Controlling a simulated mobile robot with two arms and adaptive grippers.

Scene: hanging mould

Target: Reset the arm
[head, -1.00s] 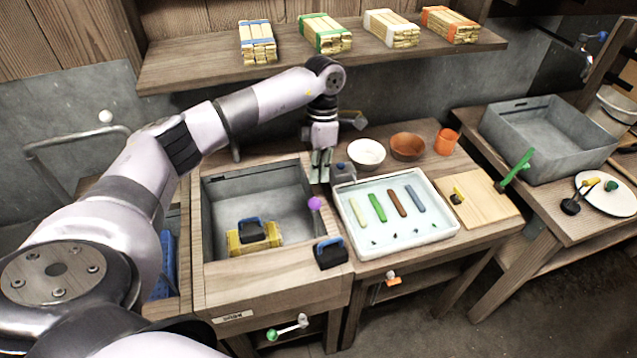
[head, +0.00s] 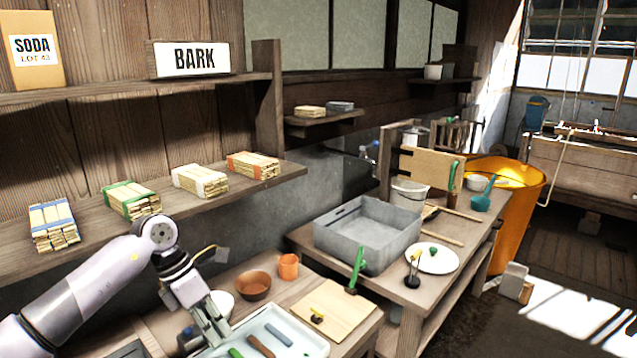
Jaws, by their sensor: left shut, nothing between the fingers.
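My left arm comes in from the lower left of the head view. Its gripper (head: 208,318) points down over the left end of the white tray (head: 312,346), near the white bowl. Its fingers are together and hold nothing. The bottom picture edge cuts off part of the tray. My right gripper is out of view.
Wrapped bark bundles (head: 200,180) lie on the shelf above the arm. A brown bowl (head: 254,287), an orange cup (head: 288,266) and a wooden board (head: 327,308) stand right of the gripper. Farther right are a grey basin (head: 345,243) and an orange barrel (head: 520,215).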

